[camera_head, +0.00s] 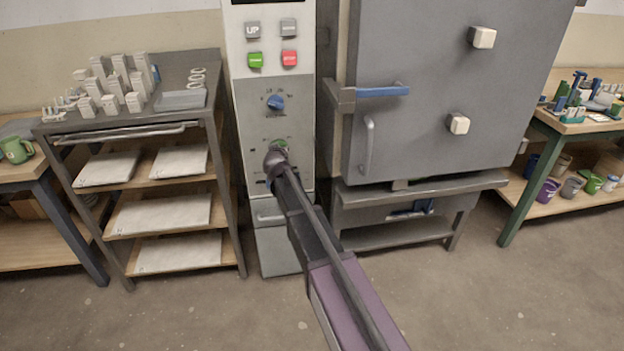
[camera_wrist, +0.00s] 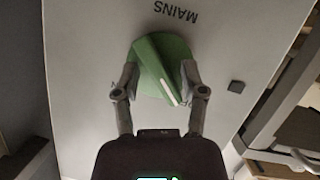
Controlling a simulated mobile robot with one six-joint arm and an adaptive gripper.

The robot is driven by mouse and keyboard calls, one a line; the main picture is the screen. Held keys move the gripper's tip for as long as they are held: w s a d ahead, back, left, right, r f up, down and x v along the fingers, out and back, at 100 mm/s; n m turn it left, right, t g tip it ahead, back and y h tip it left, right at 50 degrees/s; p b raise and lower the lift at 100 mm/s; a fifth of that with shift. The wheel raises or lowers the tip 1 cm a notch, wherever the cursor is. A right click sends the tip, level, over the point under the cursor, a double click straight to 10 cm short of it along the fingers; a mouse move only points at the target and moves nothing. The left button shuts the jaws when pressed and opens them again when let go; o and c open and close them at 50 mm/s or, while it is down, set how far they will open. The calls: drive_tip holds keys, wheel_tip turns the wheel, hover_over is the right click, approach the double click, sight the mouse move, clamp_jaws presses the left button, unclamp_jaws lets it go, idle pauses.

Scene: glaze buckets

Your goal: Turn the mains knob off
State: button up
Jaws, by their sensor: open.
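The mains knob is green with a white pointer line. In the wrist view the knob (camera_wrist: 158,66) sits on a pale panel below the upside-down label MAINS (camera_wrist: 176,11), its raised grip tilted and its white line running toward the lower right. My gripper (camera_wrist: 160,80) is open, with one finger on each side of the knob; I cannot tell whether they touch it. In the head view my gripper (camera_head: 277,158) is at the lower front of the control cabinet (camera_head: 240,115) and hides most of the knob (camera_head: 281,142).
Above are a blue knob (camera_head: 275,102) and several push buttons, including a red one (camera_head: 289,58). A grey kiln (camera_head: 425,60) stands close on the right. A shelf rack (camera_head: 163,122) with white slabs stands on the left. The floor (camera_head: 200,315) in front is clear.

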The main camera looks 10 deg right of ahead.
drive_tip(key=s+d+r+m+g+y+p, duration=0.1)
drive_tip(key=s+d+r+g+p, duration=0.1)
drive_tip(key=s+p, duration=0.4)
drive_tip(key=s+d+r+m+g+y+p, duration=0.1)
drive_tip(key=s+r+g+p, duration=0.3)
drive_tip(key=s, duration=1)
drive_tip(key=s+d+r+m+g+y+p, duration=0.1)
drive_tip(key=s+d+r+g+y+p, duration=0.1)
drive_tip(key=s+p, duration=0.7)
drive_tip(key=shift+s+d+r+g, duration=0.45)
drive_tip(key=shift+s+r+g, duration=0.05)
drive_tip(key=shift+r+g, duration=0.2)
idle(2.1)
drive_tip(key=s+d+f+g+h, duration=0.1)
drive_tip(key=s+d+g, duration=0.3)
drive_tip(key=s, duration=0.5)
drive_tip(key=shift+s+d+f+n+h, duration=0.15)
drive_tip(key=shift+s+f+n+h, duration=0.2)
drive_tip(key=shift+h, duration=0.35)
drive_tip(key=shift+s, duration=0.1)
